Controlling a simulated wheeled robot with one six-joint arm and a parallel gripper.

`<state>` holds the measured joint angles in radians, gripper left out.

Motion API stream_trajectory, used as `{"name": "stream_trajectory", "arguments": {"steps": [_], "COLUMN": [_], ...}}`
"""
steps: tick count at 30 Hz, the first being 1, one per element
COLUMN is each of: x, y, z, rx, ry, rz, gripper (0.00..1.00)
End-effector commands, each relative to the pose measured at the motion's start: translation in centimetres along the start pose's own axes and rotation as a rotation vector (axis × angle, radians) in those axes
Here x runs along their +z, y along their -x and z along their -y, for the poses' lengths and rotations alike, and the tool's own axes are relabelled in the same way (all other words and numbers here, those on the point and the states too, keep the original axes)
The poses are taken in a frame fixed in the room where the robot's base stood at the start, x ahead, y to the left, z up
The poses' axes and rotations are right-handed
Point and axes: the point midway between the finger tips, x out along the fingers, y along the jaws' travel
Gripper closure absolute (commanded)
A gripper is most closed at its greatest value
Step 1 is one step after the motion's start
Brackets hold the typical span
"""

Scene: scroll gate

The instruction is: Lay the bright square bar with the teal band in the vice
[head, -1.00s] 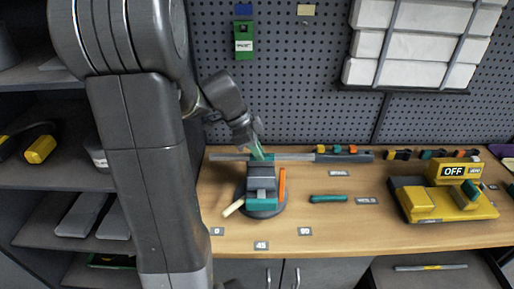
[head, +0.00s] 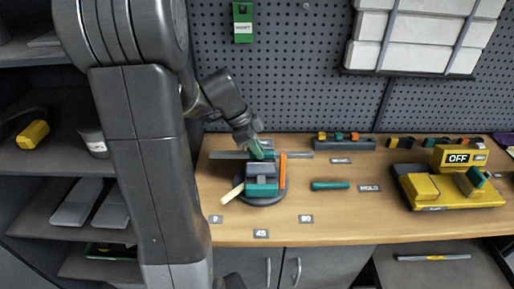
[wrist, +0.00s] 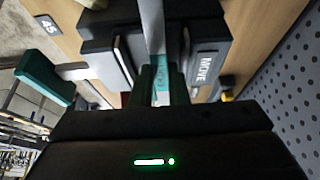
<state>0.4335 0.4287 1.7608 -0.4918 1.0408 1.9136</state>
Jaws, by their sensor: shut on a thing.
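The bright square bar (head: 228,154) lies level from left to right at the top of the vice (head: 262,187), sticking out on both sides. In the wrist view the bar (wrist: 153,25) runs between dark vice blocks on either side, one marked MOVE (wrist: 205,66). Its teal band (wrist: 161,78) shows between my green fingertips. My gripper (head: 261,151) comes down from above, tilted, and is shut on the bar. I cannot tell whether the bar touches the vice floor or is still slightly above it.
An orange strip (head: 282,170) stands at the vice's right side and a pale handle (head: 232,194) sticks out front left. A teal-handled tool (head: 330,185) lies to the right. A yellow machine reading OFF (head: 450,187) stands further right. A block rack (head: 345,143) is behind.

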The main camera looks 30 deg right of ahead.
Motion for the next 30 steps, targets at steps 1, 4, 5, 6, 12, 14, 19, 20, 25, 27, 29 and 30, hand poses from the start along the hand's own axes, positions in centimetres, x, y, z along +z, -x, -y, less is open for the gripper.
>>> {"name": "stream_trajectory", "arguments": {"steps": [1, 4, 5, 6, 12, 14, 19, 20, 25, 27, 29, 30], "x": [-0.04, -0.01, 0.01, 0.03, 0.12, 0.15, 0.23, 0.24, 0.26, 0.27, 0.27, 0.27], "y": [0.06, -0.01, -0.04, -0.08, -0.3, -0.36, -0.54, -0.57, -0.61, -0.62, -0.62, -0.62], "z": [0.04, 0.04, 0.04, 0.04, 0.04, 0.04, 0.04, 0.04, 0.04, 0.03, 0.05, 0.07], "rx": [-0.002, -0.002, -0.002, -0.002, -0.002, -0.002, -0.002, -0.001, -0.002, -0.001, -0.002, -0.002], "ry": [0.0, 0.0, 0.0, 0.0, 0.0, 0.0, 0.0, 0.0, 0.0, 0.0, 0.0, 0.0], "rz": [-0.001, -0.001, -0.001, -0.001, -0.001, -0.001, -0.001, -0.001, -0.001, -0.001, 0.0, 0.0], "gripper": [1.0, 1.0, 1.0, 1.0, 1.0, 1.0, 1.0, 1.0, 0.78, 0.64, 0.6, 0.6]}}
